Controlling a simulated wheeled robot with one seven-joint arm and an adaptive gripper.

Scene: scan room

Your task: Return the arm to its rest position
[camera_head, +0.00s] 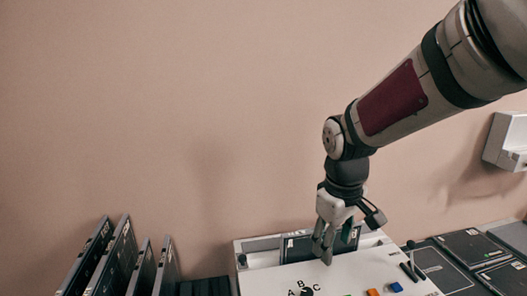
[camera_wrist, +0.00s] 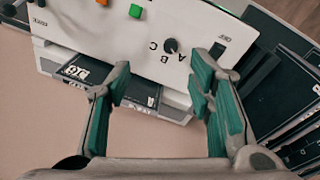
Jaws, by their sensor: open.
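My arm reaches in from the upper right in the head view and bends down at the wrist. My gripper (camera_head: 325,246) hangs over the back part of a white machine (camera_head: 345,273). In the wrist view my gripper (camera_wrist: 165,95) is open, its green-lined fingers wide apart with nothing held between them. A dark cassette (camera_wrist: 100,78) lies in the slot at the back of the machine, below the fingers. It also shows behind the gripper in the head view (camera_head: 297,249). I cannot tell whether a finger touches the machine.
The machine's panel has a black A-B-C knob (camera_wrist: 171,46), an orange button (camera_head: 372,292) and a blue button (camera_head: 396,287). Dark cassettes stand in a rack (camera_head: 120,262) at the left. Flat dark plates (camera_head: 468,247) lie at the right. A white wall box (camera_head: 507,142) hangs at the right.

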